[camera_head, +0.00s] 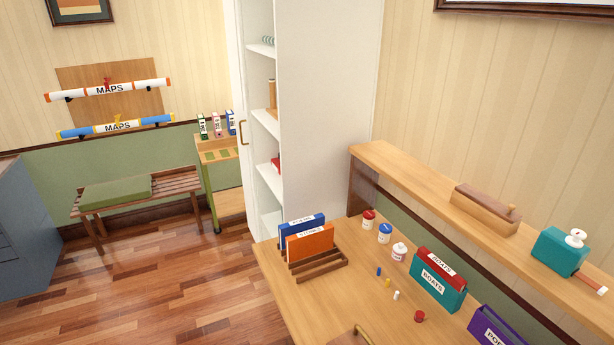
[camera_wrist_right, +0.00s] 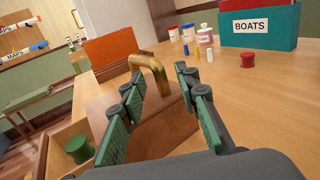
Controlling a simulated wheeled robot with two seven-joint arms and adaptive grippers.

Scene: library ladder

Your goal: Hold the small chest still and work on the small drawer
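The small chest (camera_wrist_right: 158,135) is a wooden box with a curved brass handle (camera_wrist_right: 152,68) on top. In the head view only the handle (camera_head: 362,333) shows clearly, at the bottom edge. My right gripper (camera_wrist_right: 158,76) is over the chest in the right wrist view. Its green-padded fingers stand apart on either side of the handle, with no clear grip on it. The small drawer (camera_wrist_right: 60,147) appears pulled out at the chest's left, with a green cylinder (camera_wrist_right: 79,150) in it. My left gripper is in neither view.
On the desk (camera_head: 330,300) stand a rack (camera_head: 318,268) with blue and orange books, several small jars, a teal BOATS box (camera_head: 437,287) and a purple box (camera_head: 497,329). A red knob-like piece (camera_head: 419,316) lies near the BOATS box. A raised shelf (camera_head: 405,187) runs behind.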

